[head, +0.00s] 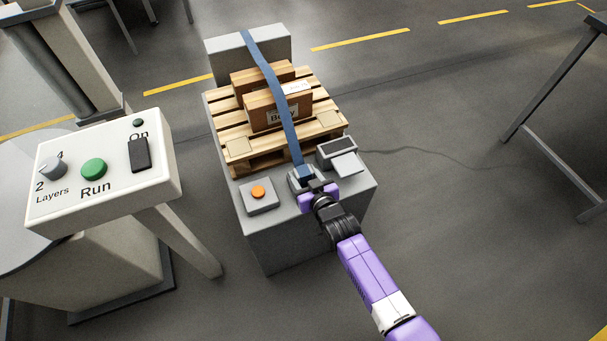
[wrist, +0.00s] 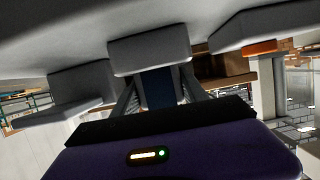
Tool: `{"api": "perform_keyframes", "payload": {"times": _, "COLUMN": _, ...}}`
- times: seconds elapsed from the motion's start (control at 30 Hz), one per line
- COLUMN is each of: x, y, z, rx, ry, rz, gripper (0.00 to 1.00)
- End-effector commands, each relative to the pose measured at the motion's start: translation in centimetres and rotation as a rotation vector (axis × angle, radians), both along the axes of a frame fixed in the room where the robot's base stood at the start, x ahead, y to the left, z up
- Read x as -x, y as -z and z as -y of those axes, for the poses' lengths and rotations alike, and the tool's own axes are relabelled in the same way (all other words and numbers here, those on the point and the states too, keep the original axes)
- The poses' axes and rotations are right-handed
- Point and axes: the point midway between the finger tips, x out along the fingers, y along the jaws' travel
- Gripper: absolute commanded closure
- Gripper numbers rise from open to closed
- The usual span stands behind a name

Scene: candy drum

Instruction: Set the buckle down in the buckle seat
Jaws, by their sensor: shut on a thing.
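The blue strap (head: 274,85) runs from the grey block at the back, over the boxes, down to the front of the grey stand. My gripper (head: 312,187) is at the strap's front end, shut on the buckle, which is mostly hidden by the fingers. The buckle seat (head: 294,181) is the small grey block right at the gripper. In the wrist view the seat (wrist: 150,50) is directly ahead of my gripper (wrist: 158,98), with blue between the fingers. I cannot tell whether the buckle touches the seat.
A box with an orange button (head: 258,192) stands left of the seat, and a small grey device (head: 338,153) stands right. Cartons (head: 275,112) sit on a wooden pallet (head: 238,146) behind. A control panel (head: 105,165) with a green Run button is at the left.

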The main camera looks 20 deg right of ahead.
Motion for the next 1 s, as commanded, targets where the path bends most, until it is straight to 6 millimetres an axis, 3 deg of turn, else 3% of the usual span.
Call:
{"api": "perform_keyframes", "payload": {"times": 0.1, "x": 0.0, "y": -0.1, "z": 0.0, "rx": 0.000, "ry": 0.000, "rz": 0.001, "gripper": 0.94}}
{"api": "perform_keyframes", "payload": {"times": 0.13, "x": 0.0, "y": -0.1, "z": 0.0, "rx": 0.000, "ry": 0.000, "rz": 0.001, "gripper": 0.45}}
{"api": "perform_keyframes", "payload": {"times": 0.23, "x": 0.0, "y": -0.1, "z": 0.0, "rx": 0.000, "ry": 0.000, "rz": 0.001, "gripper": 0.26}}
{"api": "perform_keyframes", "payload": {"times": 0.63, "x": 0.5, "y": -0.2, "z": 0.0, "rx": -0.001, "ry": 0.000, "rz": -0.002, "gripper": 0.24}}
{"api": "perform_keyframes", "payload": {"times": 1.0, "x": 5.6, "y": -2.1, "z": 0.0, "rx": 0.000, "ry": 0.000, "rz": -0.001, "gripper": 0.24}}
